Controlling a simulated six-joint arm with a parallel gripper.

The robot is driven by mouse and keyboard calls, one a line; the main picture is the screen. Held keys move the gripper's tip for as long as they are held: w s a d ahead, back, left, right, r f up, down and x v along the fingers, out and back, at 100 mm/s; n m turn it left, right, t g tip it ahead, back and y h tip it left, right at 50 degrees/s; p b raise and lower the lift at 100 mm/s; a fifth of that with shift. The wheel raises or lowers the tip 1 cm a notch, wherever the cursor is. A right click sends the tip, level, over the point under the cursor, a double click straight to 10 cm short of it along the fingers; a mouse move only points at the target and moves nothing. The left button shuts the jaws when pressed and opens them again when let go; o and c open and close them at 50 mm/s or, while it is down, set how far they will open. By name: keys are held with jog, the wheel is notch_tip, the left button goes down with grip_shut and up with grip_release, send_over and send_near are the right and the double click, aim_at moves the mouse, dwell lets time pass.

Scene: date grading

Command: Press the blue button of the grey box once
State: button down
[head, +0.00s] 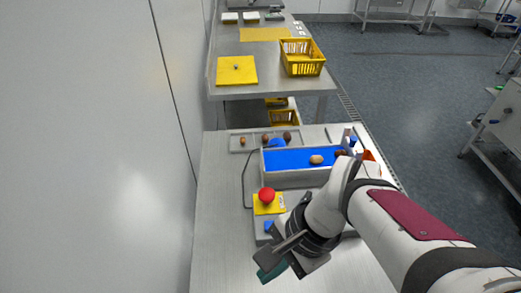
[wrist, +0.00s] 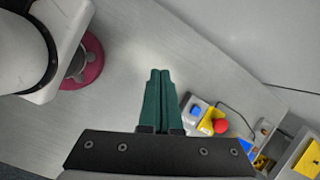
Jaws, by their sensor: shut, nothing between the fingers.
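The grey box (head: 259,232) lies on the steel table, with a yellow plate and a red mushroom button (head: 267,195) at its far end. Its blue button (head: 268,226) shows at the near end, just left of my wrist. In the wrist view the blue button (wrist: 196,110) is right of my fingers, beside the red button (wrist: 220,126). My gripper (head: 268,275) is shut and empty, its dark green fingers on the near side of the box, apart from it. The wrist view shows the two fingertips (wrist: 160,73) together. Part of the box is hidden behind my gripper in the head view.
A conveyor with a blue belt (head: 285,159) carrying a brown date (head: 316,160) stands beyond the box. A grey tray (head: 238,146) with several dates lies behind it. A cable runs from the box along its left. The table (head: 220,225) is clear at left.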

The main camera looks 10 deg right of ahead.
jog(key=w+d+f+m+t+y, duration=0.2)
jog(key=w+f+m, duration=0.1)
jog(key=w+m, duration=0.6)
jog(key=w+d+f+m+t+y, duration=0.1)
jog(key=w+d+f+m+t, duration=0.1)
jog(key=w+m, duration=0.7)
jog(key=shift+f+m+y, duration=0.4)
jog(key=shift+f+m, duration=0.1)
jog(key=shift+m, duration=0.2)
jog(key=shift+f, duration=4.4)
jog(key=shift+f, duration=0.4)
